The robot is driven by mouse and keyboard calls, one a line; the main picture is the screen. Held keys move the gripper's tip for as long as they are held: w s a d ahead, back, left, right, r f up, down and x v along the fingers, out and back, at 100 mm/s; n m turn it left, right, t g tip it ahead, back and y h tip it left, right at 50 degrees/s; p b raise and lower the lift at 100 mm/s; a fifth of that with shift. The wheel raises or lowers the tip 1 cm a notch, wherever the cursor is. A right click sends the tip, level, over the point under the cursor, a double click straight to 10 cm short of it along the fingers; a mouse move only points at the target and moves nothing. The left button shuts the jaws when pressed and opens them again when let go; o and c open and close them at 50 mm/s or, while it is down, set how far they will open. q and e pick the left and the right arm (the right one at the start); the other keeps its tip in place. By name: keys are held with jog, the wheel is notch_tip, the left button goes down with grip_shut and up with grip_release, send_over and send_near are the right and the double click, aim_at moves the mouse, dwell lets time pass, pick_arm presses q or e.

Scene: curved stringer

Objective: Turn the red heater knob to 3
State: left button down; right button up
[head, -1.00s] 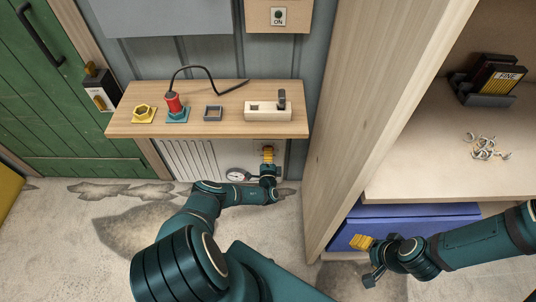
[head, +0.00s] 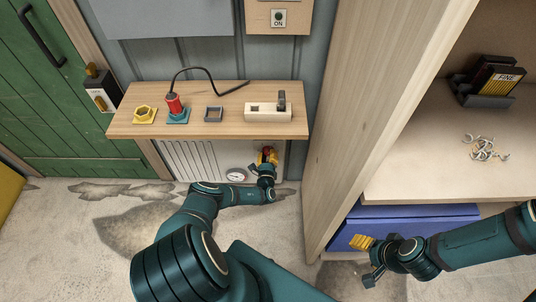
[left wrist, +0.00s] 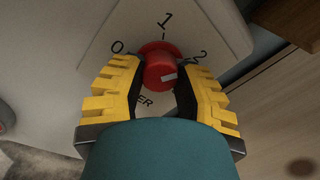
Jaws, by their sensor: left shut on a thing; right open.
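The red heater knob (left wrist: 158,68) sits on a pale dial plate (left wrist: 132,38) marked 0, 1 and 2; no 3 is visible, and part of the plate is hidden by my gripper. The knob's white mark points right, roughly toward the 2. My left gripper (left wrist: 158,78) is shut on the knob, a yellow finger on each side. In the head view my left gripper (head: 267,158) is at the white heater (head: 190,160) under the shelf, with a little red of the knob showing. My right gripper (head: 363,243) is open and empty by the blue box.
A round gauge (head: 236,176) is left of my left gripper. A wooden cabinet side (head: 345,130) rises to the right; the blue box (head: 410,222) is inside.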

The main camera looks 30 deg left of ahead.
pick_arm(q)
jog(key=m, duration=0.3)
jog(key=m+p, duration=0.1)
jog(key=m, duration=0.3)
jog(key=shift+a+r+m, duration=0.15)
jog(key=shift+a+m, duration=0.05)
jog(key=shift+m, duration=0.1)
jog(key=m+p, duration=0.1)
jog(key=m, duration=0.2)
jog(key=shift+m+h, duration=0.3)
jog(key=shift+m+g+p, duration=0.3)
jog(key=shift+m+p, duration=0.2)
jog(key=shift+m, duration=1.5)
jog(key=shift+w, duration=0.1)
jog(key=c, duration=0.5)
grip_release()
jog(key=shift+d, duration=0.1)
jog(key=shift+c, duration=0.2)
jog(key=shift+d, duration=0.15)
